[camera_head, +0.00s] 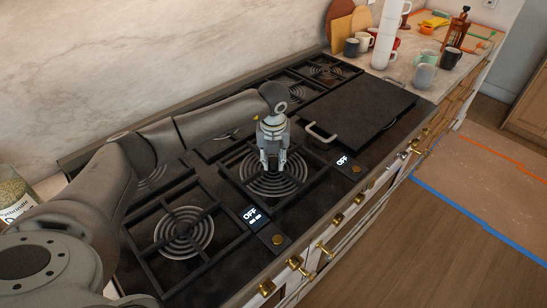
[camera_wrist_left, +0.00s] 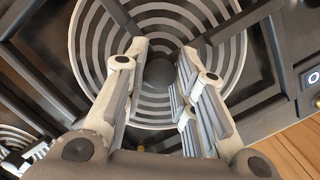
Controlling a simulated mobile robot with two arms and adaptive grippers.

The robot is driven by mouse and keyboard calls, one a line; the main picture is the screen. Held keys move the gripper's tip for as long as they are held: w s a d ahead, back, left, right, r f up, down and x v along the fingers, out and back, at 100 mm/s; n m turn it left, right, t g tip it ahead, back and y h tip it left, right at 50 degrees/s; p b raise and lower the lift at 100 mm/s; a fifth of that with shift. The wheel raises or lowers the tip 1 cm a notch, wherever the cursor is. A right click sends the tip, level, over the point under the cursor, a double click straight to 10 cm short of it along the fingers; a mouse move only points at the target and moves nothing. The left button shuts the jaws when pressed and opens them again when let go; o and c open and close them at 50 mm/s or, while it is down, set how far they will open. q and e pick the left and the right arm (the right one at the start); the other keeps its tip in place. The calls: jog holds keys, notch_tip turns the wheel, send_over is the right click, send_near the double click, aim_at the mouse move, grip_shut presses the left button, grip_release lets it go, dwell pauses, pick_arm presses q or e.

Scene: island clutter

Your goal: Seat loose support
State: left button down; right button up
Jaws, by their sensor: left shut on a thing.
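The black pan support (camera_head: 237,183) lies around the middle burner's ringed plate (camera_head: 273,185) on the dark hob. It looks roughly level; I cannot tell whether it is fully seated. My left gripper (camera_head: 273,165) points down over this burner and is shut on the support. In the left wrist view the fingers (camera_wrist_left: 160,95) stand over the rings, with a support bar (camera_wrist_left: 240,22) running in at the upper right. The exact contact is hidden by the fingers. My right gripper is not in view.
Another support (camera_head: 143,262) frames the front-left burner. A black griddle plate (camera_head: 360,107) with metal handles lies to the right. Brass knobs (camera_head: 295,262) line the front edge. Mugs (camera_head: 424,77) and a white stack (camera_head: 388,35) stand on the far counter.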

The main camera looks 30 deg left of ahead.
pick_arm(q)
jog(key=shift+f+b, duration=0.4)
jog(key=shift+f, duration=0.1)
jog(key=c, duration=1.1)
grip_release()
jog(key=r, duration=0.4)
jog(key=s+r, duration=0.1)
jog(key=r, duration=0.7)
jog(key=shift+s+d, duration=0.35)
jog(key=shift+d, duration=0.05)
